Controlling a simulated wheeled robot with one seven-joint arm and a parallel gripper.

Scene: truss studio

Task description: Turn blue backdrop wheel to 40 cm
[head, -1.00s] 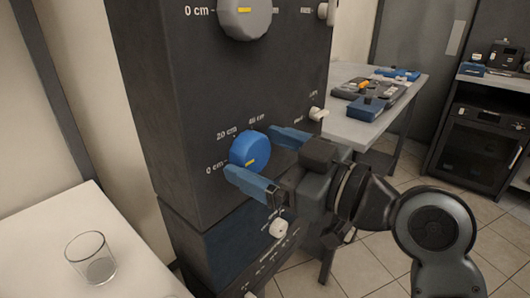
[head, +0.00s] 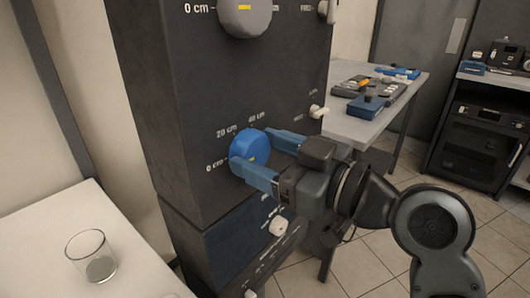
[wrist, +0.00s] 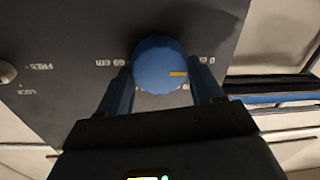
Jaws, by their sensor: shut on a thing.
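The blue backdrop wheel (head: 250,147) is a round knob on the front of the dark cabinet. It has a yellow pointer mark, and printed labels 0 cm, 20 cm and 40 cm stand around it. In the wrist view the wheel (wrist: 160,66) shows its yellow mark pointing at the 0 cm label, with a 60 cm label on the opposite side. My gripper (head: 263,157) has its blue fingers on either side of the wheel, shut on it. In the wrist view the fingers of my gripper (wrist: 162,90) flank the wheel; they cover some of the labels.
A grey knob (head: 245,14) sits above on the same cabinet. Small white knobs (head: 318,111) (head: 278,227) are at right and below. A glass (head: 91,255) stands on a white table at left. A grey bench (head: 345,127) with devices stands behind at right.

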